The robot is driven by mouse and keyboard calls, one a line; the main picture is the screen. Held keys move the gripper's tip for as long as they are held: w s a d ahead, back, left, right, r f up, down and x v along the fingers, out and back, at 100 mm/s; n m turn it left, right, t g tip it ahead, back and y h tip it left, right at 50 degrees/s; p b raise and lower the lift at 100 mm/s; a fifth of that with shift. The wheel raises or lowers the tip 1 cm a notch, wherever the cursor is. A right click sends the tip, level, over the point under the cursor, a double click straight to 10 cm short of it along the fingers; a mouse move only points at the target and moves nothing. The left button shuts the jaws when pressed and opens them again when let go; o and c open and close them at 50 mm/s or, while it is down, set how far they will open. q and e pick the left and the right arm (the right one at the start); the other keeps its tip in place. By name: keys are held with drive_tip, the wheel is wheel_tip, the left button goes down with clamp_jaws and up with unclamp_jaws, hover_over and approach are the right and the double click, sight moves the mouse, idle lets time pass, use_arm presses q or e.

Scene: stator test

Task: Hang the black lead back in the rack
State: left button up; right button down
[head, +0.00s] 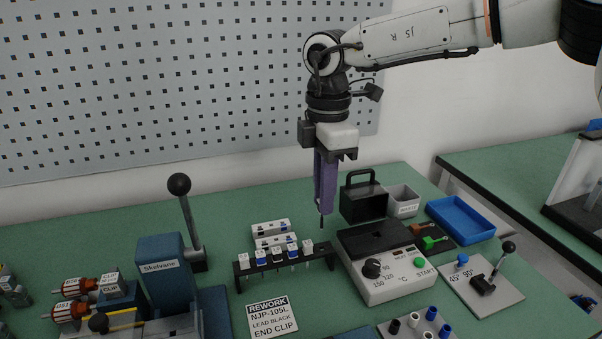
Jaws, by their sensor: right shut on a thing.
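My right gripper (323,206) comes down from above with its purple fingers shut. A thin dark piece (321,222) shows just below the fingertips; it looks like the black lead, mostly hidden by the fingers. It hangs roughly upright above the right end of the rack, seemingly apart from it. The rack (241,277) is a black bar on the green bench, with several white-headed and blue-headed leads in it. Its right end shows no lead. My left gripper is not in view.
A grey heater box with a dial (385,289) stands right of the rack, with a black handled block (363,203) behind. A blue tray (460,219) lies further right. A blue press with a lever (166,268) stands left. A rework card (272,317) lies in front.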

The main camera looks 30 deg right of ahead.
drive_tip(key=shift+w, duration=0.1)
drive_tip(key=shift+f, duration=0.15)
drive_tip(key=shift+s+f+b, duration=0.35)
drive_tip(key=shift+f, duration=0.25)
drive_tip(key=shift+f+b, duration=0.35)
drive_tip(key=shift+f, duration=0.8)
drive_tip(key=shift+w, duration=0.1)
drive_tip(key=shift+d+f+b, duration=0.1)
drive_tip(key=shift+f+b, duration=0.1)
drive_tip(key=shift+b, duration=0.35)
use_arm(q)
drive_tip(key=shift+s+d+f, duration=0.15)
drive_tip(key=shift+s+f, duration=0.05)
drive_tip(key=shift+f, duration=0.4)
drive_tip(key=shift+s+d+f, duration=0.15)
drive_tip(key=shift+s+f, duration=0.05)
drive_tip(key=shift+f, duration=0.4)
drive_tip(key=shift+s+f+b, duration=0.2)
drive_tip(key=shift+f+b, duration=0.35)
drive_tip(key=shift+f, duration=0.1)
use_arm(e)
drive_tip(key=shift+f, duration=0.15)
